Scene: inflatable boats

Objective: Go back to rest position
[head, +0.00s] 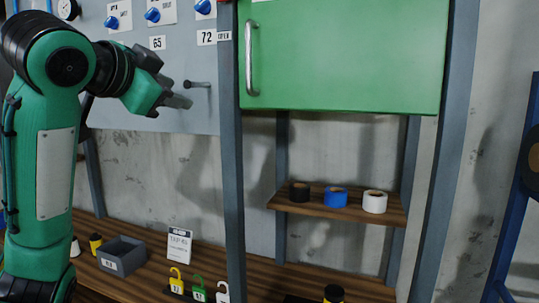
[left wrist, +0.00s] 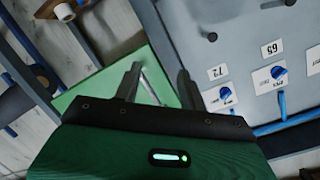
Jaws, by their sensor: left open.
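My left gripper (head: 180,102) is raised at the upper left of the head view, in front of the grey panel (head: 190,70). Its fingers are apart and empty, close to a small dark lever (head: 198,84) on the panel. I cannot tell whether they touch it. In the left wrist view the two fingers of my left gripper (left wrist: 155,85) stand apart, with part of a green door (left wrist: 98,92) and its bar handle behind them. My right gripper is not in view.
A green cabinet door (head: 345,55) with a bar handle (head: 251,58) looks shut. Below, a wooden shelf (head: 335,211) holds black, blue and white rolls. Blue knobs (head: 152,15) line the panel.

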